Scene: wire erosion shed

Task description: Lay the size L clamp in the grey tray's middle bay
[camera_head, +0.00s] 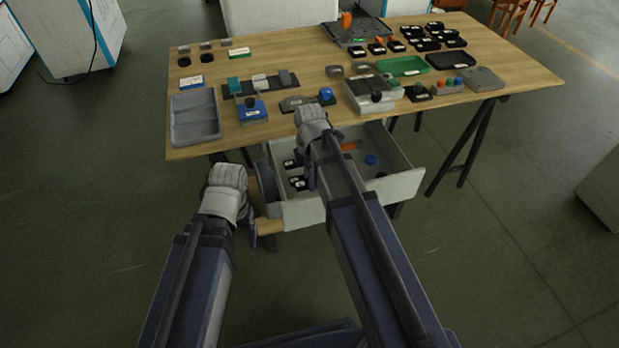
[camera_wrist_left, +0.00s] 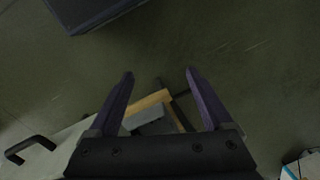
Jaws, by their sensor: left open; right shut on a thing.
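A grey tray (camera_head: 195,130) lies on the table's front left corner; its bays are hard to make out from here. My left gripper (camera_head: 250,228) is in front of the table, beside the open drawer, open and empty. Its two spread fingers show in the left wrist view (camera_wrist_left: 160,82). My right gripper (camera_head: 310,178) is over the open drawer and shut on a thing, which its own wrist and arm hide. Several small black pieces with white labels (camera_head: 297,182) lie in the drawer. The labels are too small to read, so I cannot tell which piece is the size L clamp.
The open drawer (camera_head: 385,187) juts out below the table's front edge. Its front with a black handle (camera_wrist_left: 30,150) shows in the left wrist view. The table (camera_head: 290,55) holds several labelled blocks, a green tray (camera_head: 402,66) and rows of black pieces at the back right.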

